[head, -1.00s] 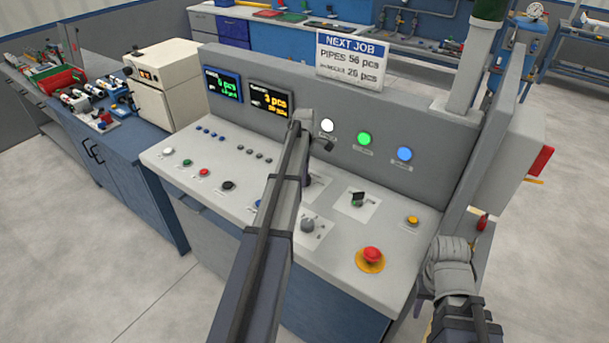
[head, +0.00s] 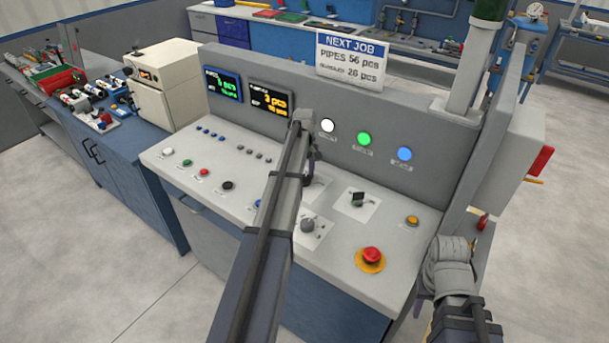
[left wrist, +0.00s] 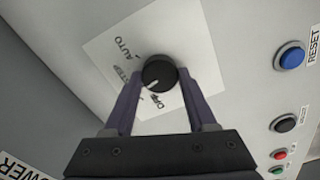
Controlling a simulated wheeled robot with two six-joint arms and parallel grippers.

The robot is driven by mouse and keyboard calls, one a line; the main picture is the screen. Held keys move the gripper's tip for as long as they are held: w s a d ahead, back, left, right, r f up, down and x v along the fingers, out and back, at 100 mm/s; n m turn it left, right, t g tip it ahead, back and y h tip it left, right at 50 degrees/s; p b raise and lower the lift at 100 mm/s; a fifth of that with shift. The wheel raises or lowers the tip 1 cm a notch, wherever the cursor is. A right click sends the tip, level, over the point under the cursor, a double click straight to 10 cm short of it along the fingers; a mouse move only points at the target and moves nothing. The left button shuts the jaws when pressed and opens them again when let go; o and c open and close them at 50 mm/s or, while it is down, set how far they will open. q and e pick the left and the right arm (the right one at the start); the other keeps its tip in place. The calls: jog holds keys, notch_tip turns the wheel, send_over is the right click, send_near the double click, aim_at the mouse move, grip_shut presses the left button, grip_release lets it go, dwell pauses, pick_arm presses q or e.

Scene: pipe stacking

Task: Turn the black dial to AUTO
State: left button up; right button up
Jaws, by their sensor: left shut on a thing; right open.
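In the left wrist view the black dial (left wrist: 159,72) sits on a white label plate (left wrist: 105,50) marked AUTO at its upper left, with two more labels further round. The dial's white mark points down-left, away from AUTO, toward the lower labels. My left gripper (left wrist: 161,80) is shut on the dial, one finger on each side. In the head view my left gripper (head: 311,157) is over the panel, and my arm hides the dial. My right gripper (head: 451,262) is at the panel's right side, apart from it; its fingers are hard to make out.
The sloped grey panel (head: 270,185) also carries a grey knob (head: 307,225), a dark switch (head: 358,199), a red mushroom button (head: 372,255) and several small buttons. A blue RESET button (left wrist: 291,57) is to the right in the wrist view. Lit lamps line the upright back.

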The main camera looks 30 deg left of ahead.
aim_at(305, 177)
pick_arm(q)
jog(key=m, duration=1.4)
jog(key=shift+m, duration=0.3)
dwell(0.4)
jog(key=o, duration=1.4)
notch_tip(305, 177, up, 8)
jog(key=p, duration=0.8)
jog(key=shift+f, duration=0.1)
